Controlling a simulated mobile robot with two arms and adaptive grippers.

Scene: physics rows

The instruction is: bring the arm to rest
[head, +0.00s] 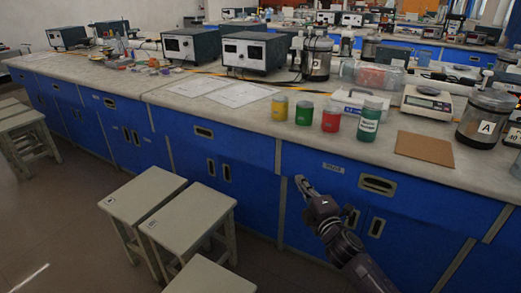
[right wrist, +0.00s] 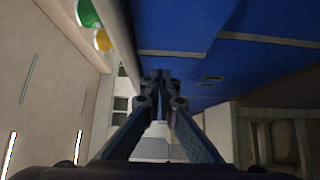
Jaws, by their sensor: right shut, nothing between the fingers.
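My right gripper (head: 300,182) is shut and empty. In the head view it is in front of the blue cabinet doors, below the bench top's front edge, with my arm coming in from the lower right. In the right wrist view its fingertips (right wrist: 158,75) meet at the centre, with nothing between them. The blue cabinet front (right wrist: 190,30) shows beside them. My left gripper is not in view.
The lab bench (head: 240,118) carries yellow (head: 280,107), red (head: 332,117) and green (head: 370,119) containers, a balance (head: 427,106), a brown board (head: 424,147) and a jar marked A (head: 486,120). Stools (head: 185,222) stand on the floor at left. Open floor lies between.

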